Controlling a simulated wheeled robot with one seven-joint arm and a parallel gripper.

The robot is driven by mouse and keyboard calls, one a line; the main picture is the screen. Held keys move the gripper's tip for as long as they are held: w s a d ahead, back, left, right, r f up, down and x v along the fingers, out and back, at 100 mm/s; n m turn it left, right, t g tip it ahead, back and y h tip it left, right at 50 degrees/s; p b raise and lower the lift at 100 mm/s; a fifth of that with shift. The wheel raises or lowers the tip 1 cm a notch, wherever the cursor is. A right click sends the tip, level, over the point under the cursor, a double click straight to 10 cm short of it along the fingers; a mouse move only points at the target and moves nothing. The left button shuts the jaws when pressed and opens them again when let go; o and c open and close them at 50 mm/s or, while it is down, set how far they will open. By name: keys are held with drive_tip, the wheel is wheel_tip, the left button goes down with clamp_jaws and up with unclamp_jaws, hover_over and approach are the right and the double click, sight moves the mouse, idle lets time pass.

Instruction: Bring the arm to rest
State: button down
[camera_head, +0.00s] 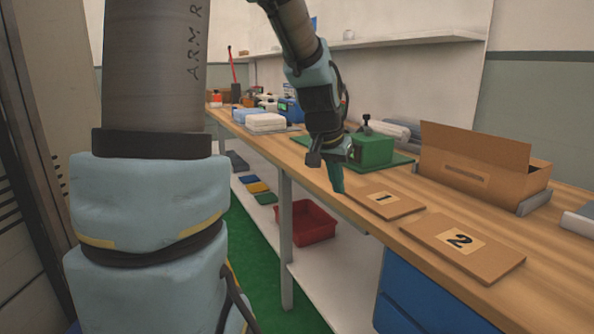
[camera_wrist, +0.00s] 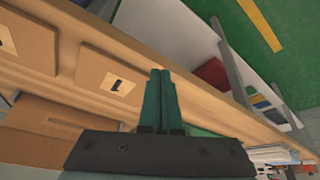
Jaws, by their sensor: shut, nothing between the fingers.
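My gripper (camera_head: 337,180) hangs at the front edge of the wooden workbench, fingers pointing down, beside the board marked 1 (camera_head: 407,209). In the wrist view its two green fingers (camera_wrist: 161,75) are together with nothing between them. The arm comes down from the top of the head view, bent at the wrist. The board marked 1 also shows in the wrist view (camera_wrist: 96,77), to the left of the fingers. I cannot tell how high the fingertips are relative to the bench top.
The board marked 2 (camera_head: 487,262) lies nearer on the bench (camera_head: 400,165). An open cardboard box (camera_head: 450,168) and a green block (camera_head: 372,150) on a green mat stand behind. A red bin (camera_head: 302,224) sits on the lower shelf. Blue drawers (camera_head: 420,300) are under the bench.

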drive_tip(key=s+a+f+n+g+y+b, duration=0.25)
drive_tip(key=s+a+f+n+b, duration=0.2)
drive_tip(key=s+a+f, duration=0.8)
drive_tip(key=a+r+p, duration=0.3)
drive_tip(key=r+p, duration=1.4)
drive_tip(key=p, duration=0.1)
drive_tip(key=shift+w+a+r+n, duration=0.15)
drive_tip(key=shift+w+a+n, duration=0.05)
drive_tip(key=shift+w+n, duration=0.2)
